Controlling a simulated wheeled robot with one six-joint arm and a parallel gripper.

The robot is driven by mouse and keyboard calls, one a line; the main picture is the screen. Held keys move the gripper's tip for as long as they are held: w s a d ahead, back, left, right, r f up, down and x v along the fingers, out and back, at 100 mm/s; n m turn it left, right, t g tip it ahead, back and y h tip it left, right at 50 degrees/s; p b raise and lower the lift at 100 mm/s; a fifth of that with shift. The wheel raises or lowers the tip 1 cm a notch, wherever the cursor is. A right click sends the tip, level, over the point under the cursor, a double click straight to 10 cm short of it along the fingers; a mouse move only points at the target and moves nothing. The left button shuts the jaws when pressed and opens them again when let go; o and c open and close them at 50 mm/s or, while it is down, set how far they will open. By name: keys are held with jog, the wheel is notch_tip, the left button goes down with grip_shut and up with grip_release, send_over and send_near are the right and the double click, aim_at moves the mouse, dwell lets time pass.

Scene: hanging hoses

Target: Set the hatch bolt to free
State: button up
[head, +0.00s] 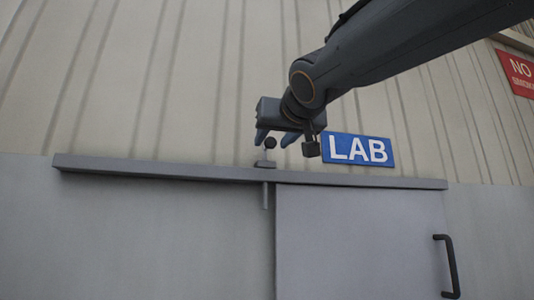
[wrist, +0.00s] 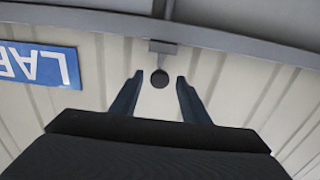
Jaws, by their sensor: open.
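The hatch bolt has a dark round knob (head: 270,143) above a small grey block on the rail, and a thin pin (head: 265,196) hangs below the rail beside the panel's left edge. My gripper (head: 274,140) is above the rail, pointing down with its fingers apart around the knob's level. In the wrist view the knob (wrist: 159,78) lies between the two open fingertips (wrist: 158,78), with a gap on both sides. Nothing is held. The grey hatch panel (head: 350,235) hangs under the rail with a dark handle (head: 449,265) at its right.
The long grey rail (head: 130,167) runs across the wall just below my gripper. A blue LAB sign (head: 358,150) is close to the right of my gripper. A red sign (head: 518,72) is at the far upper right. The wall left of my gripper is clear.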

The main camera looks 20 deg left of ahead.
aim_at(266, 148)
jog(key=p+x, duration=0.1)
jog(key=x, duration=0.5)
jog(key=shift+w, duration=0.25)
jog(key=shift+f, duration=0.1)
grip_shut()
jog(key=shift+a, duration=0.15)
